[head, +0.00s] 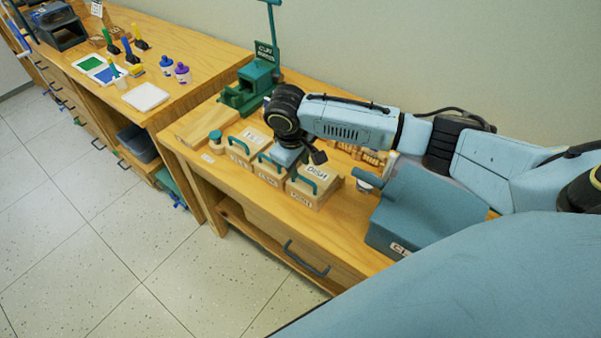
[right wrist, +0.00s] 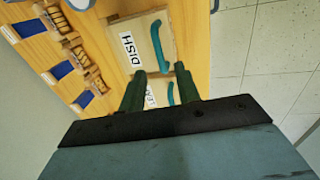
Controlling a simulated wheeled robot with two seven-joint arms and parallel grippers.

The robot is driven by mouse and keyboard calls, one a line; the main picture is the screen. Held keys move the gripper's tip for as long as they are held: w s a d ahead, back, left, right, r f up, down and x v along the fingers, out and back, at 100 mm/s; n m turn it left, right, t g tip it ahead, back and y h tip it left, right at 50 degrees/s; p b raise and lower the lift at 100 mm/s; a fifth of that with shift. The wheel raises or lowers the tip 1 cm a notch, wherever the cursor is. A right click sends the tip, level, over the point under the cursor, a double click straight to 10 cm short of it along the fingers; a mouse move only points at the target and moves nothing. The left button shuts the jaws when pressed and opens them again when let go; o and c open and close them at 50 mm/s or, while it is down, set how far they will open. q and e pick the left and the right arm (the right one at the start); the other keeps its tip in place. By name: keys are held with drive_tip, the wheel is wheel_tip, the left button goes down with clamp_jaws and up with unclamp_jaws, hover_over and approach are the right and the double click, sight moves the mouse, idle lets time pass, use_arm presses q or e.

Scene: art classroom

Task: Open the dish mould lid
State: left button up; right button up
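The dish mould (head: 305,193) is the rightmost of three pale wooden moulds in the head view. Its lid carries a white DISH label and a teal handle; the lid (right wrist: 143,38) lies flat and closed. In the right wrist view its teal handle (right wrist: 160,45) stands just beyond my fingertips. My right gripper (head: 290,156) hangs over the middle and dish moulds, partly hidden by its own wrist. In the right wrist view my right gripper (right wrist: 161,80) has its two dark fingers apart with nothing held. My left gripper is not in view.
The other moulds (head: 241,150) stand close to the left, with similar teal handles. A green press (head: 250,92) stands behind them. A blue-grey bin (head: 400,215) is to the right. The wooden bench's front edge runs close below the moulds.

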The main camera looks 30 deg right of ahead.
sight(302, 177)
drive_tip(key=shift+w+d+f, duration=0.1)
drive_tip(key=shift+d+f, duration=0.1)
drive_tip(key=shift+f, duration=0.9)
drive_tip(key=shift+w+d+f, duration=0.1)
drive_tip(key=shift+d+f, duration=0.1)
drive_tip(key=shift+f, duration=0.9)
drive_tip(key=shift+c, duration=0.2)
clamp_jaws()
